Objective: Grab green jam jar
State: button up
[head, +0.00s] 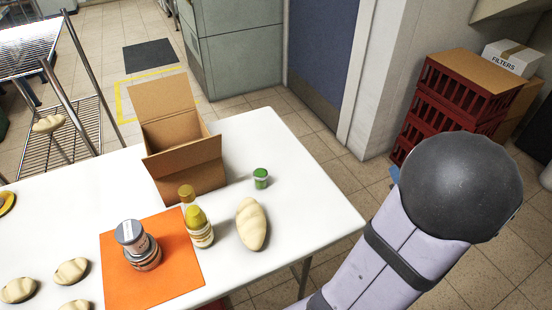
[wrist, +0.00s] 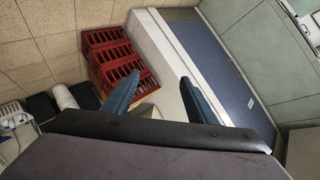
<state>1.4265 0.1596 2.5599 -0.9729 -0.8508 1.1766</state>
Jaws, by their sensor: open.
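A small green jam jar (head: 261,178) stands upright on the white table (head: 320,190), right of the open cardboard box and above the large bread loaf in the head view. Nothing covers it there. My gripper shows in the wrist view (wrist: 155,90), with two blue fingers spread apart and nothing between them. It points toward the wall and the red crates, away from the table. The jar is not in the wrist view. In the head view my arm fills the lower right, beyond the table's right edge, and my gripper's fingers are mostly hidden.
An open cardboard box (head: 185,172) stands left of the jar. A bread loaf (head: 252,225) and a yellow bottle (head: 198,228) stand nearer. A lidded jar (head: 132,236) is on an orange mat (head: 180,270). Red crates (head: 448,105) stand on the floor at right. The table's right end is clear.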

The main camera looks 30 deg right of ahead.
jog(key=w+a+r+n+t+y+p, duration=0.2)
jog(key=w+a+r+p, duration=0.2)
jog(key=w+r+p, duration=0.1)
jog(key=n+y+p, duration=0.5)
jog(key=p, duration=0.2)
send_near(262, 173)
jog(key=w+d, duration=0.4)
jog(key=d, duration=0.4)
jog(key=a+f+n, duration=0.1)
jog(key=a, duration=0.1)
jog(key=a+n+y+p, duration=0.1)
jog(key=a, duration=0.1)
jog(key=a+f+n, duration=0.1)
jog(key=a, duration=0.1)
jog(key=shift+w+a+f+n, duration=0.3)
jog(key=shift+w+a, duration=0.1)
jog(key=shift+w+a+f+n, duration=0.1)
jog(key=shift+a+f+n, duration=0.1)
jog(key=shift+n, duration=0.4)
jog(key=shift+w+a+f+n, duration=0.1)
jog(key=shift+f+n, duration=0.05)
jog(key=shift+n, duration=0.45)
jog(key=n, duration=0.2)
jog(key=n+b, duration=0.1)
jog(key=shift+w+n+t, duration=0.3)
jog(key=shift+n, duration=0.1)
jog(key=shift+w+f, duration=0.1)
jog(key=shift+p+x, duration=0.55)
jog(key=shift+x, duration=3.05)
jog(key=shift+a, duration=0.15)
